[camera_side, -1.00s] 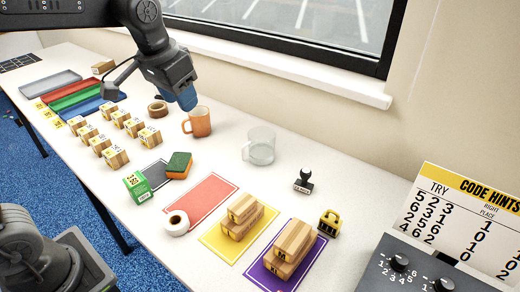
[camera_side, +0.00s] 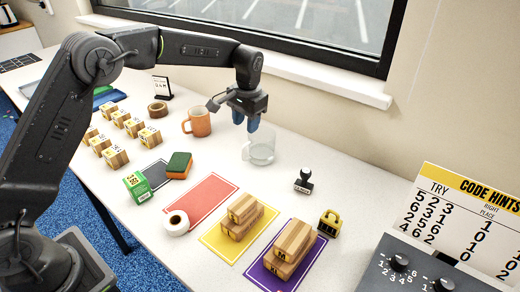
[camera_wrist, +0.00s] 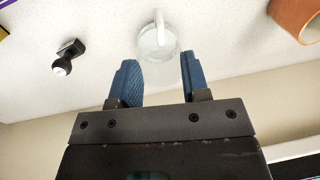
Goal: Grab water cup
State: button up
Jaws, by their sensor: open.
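A clear glass cup (camera_side: 262,152) with a handle on its left stands upright on the white table near the window side. It holds what looks like a little water. My gripper (camera_side: 245,121) is above the cup and slightly to its left, with blue fingers pointing down. In the wrist view the gripper (camera_wrist: 157,80) is open and empty, and the cup (camera_wrist: 157,44) shows beyond the fingertips, between their lines. Its handle points away from the gripper there. The fingers do not appear to touch the cup.
An orange mug (camera_side: 198,122) stands left of the cup; it also shows in the wrist view (camera_wrist: 298,16). A black stamp (camera_side: 304,182) is to the right. A green and orange sponge (camera_side: 179,165) and stacked wooden blocks (camera_side: 240,217) lie in front. The window wall is behind.

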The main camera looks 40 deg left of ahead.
aim_at(244, 146)
jog(key=f, duration=0.6)
jog(key=a+f, duration=0.1)
jog(key=f, duration=0.2)
jog(key=shift+s+f, duration=0.2)
jog(key=shift+f, duration=0.15)
jog(key=shift+c, duration=0.3)
grip_shut()
